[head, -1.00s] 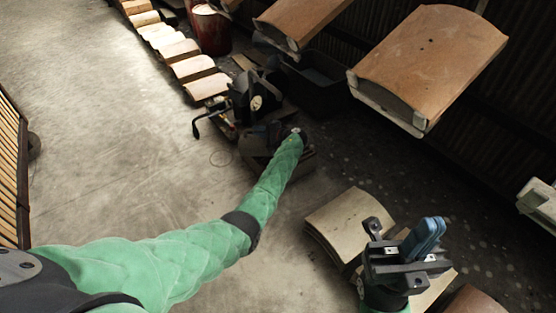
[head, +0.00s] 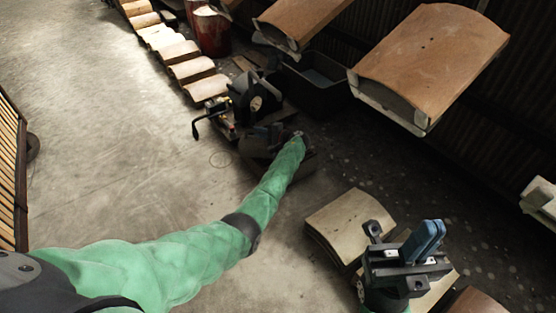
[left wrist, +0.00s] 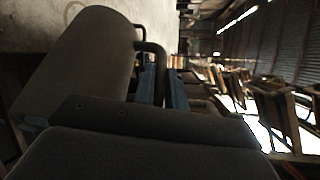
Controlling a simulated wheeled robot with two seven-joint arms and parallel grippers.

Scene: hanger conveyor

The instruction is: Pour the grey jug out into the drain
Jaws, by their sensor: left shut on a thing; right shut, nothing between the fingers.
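The grey jug (left wrist: 80,65) fills the left part of the left wrist view as a rounded dark grey body lying across the picture, with a dark handle (left wrist: 152,48) on its right side. My left gripper (left wrist: 162,88) has its blue fingers shut at this handle. In the head view my left gripper (head: 280,134) is at the far end of the green arm, low beside a dark machine; the jug there is dark and hard to make out. My right gripper (head: 429,238) is shut and empty, fingers up, at the lower right. I cannot make out the drain or any liquid.
The dark machine (head: 250,96) has a black handle sticking out left. A black bin (head: 318,80) stands behind it. Curved tiles (head: 350,222) lie stacked by my right gripper; others hang above (head: 430,55). A red drum (head: 211,32) stands behind. The left floor is clear.

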